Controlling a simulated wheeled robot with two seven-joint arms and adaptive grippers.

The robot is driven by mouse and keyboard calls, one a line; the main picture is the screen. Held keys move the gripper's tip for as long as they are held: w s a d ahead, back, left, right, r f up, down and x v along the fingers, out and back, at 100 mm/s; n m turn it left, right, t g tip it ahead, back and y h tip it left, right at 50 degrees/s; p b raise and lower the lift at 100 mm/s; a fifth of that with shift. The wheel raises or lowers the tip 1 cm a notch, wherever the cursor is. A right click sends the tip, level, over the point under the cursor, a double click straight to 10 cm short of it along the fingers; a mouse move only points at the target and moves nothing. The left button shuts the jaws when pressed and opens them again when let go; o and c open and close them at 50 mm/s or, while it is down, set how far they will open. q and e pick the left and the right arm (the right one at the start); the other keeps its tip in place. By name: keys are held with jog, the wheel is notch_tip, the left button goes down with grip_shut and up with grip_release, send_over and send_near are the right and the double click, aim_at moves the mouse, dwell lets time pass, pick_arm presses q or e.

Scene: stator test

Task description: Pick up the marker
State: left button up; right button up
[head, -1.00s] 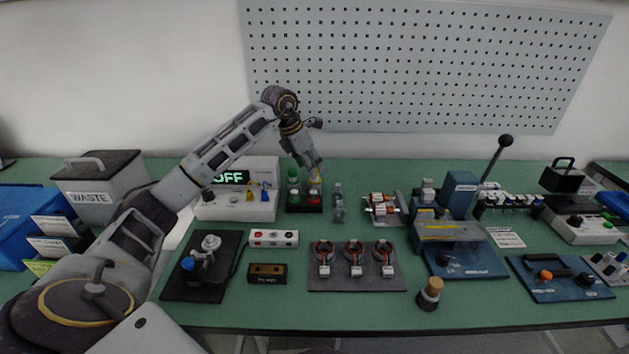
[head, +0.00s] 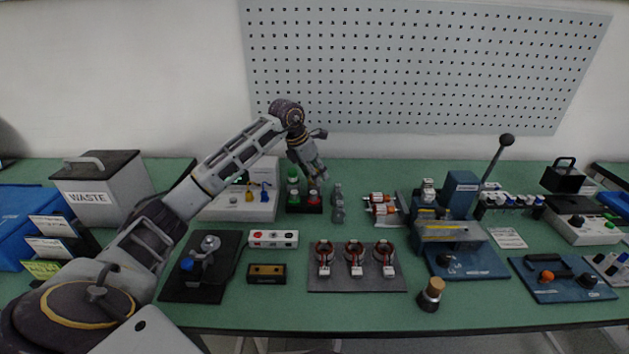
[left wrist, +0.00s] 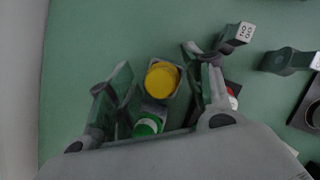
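My left gripper (head: 320,175) is above a small black rack (head: 303,207) and points down. In the left wrist view its two fingers are apart, so it is open. Between them, seen from above, is a round yellow cap (left wrist: 162,78), which looks like a marker's top. A green cap (left wrist: 148,125) stands closer to the gripper's palm. A red cap (left wrist: 233,98) is partly hidden behind the right finger. In the head view the green-capped item (head: 292,181) and red-capped item (head: 313,196) stand in the rack, and the gripper hides the yellow cap. My right gripper is not in view.
A white box with a display (head: 240,205) stands left of the rack, and small grey bottles (head: 338,210) stand to its right. A black mat with several stator rings (head: 320,284) lies in front. A blue press (head: 460,195) is farther right. A waste bin (head: 95,190) is at left.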

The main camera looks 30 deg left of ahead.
pick_arm(q)
jog(key=c, duration=0.9)
jog(key=shift+r, duration=0.1)
jog(key=shift+r, duration=0.5)
notch_tip(320, 180, up, 7)
jog(key=shift+r+p, duration=0.15)
jog(key=shift+p, duration=0.6)
jog(key=shift+r, duration=0.75)
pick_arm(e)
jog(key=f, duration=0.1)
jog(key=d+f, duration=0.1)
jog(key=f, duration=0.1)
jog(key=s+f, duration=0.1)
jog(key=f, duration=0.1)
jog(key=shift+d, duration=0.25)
